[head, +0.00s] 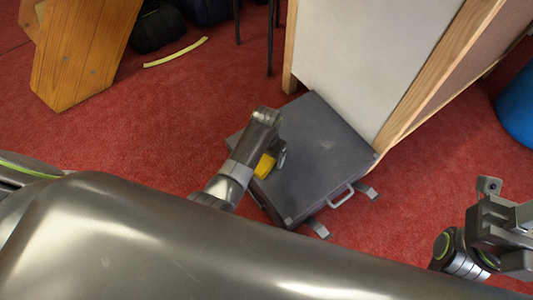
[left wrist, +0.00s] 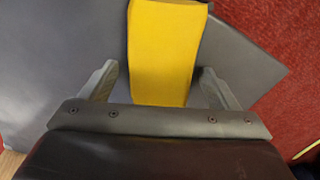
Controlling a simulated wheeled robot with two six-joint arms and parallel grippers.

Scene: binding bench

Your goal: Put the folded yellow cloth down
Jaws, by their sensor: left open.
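The folded yellow cloth (head: 265,166) shows beside my left gripper (head: 279,152) in the head view, over the left part of a dark grey flat-topped bench or case (head: 325,150). The arm hides part of the cloth. In the left wrist view the cloth (left wrist: 165,50) is a long yellow block over the grey surface (left wrist: 60,50). The fingers of my left gripper (left wrist: 160,85) stand open on either side of its near end, with a gap at each side. The cloth appears to lie on the grey top. My right arm (head: 490,235) is at the lower right; its jaws are unclear.
A tall white panel with wooden edges (head: 370,50) stands right behind the grey case. A wooden piece (head: 85,50) is at the upper left and a blue round object (head: 518,108) at the right edge. Red carpet (head: 150,125) is open to the left.

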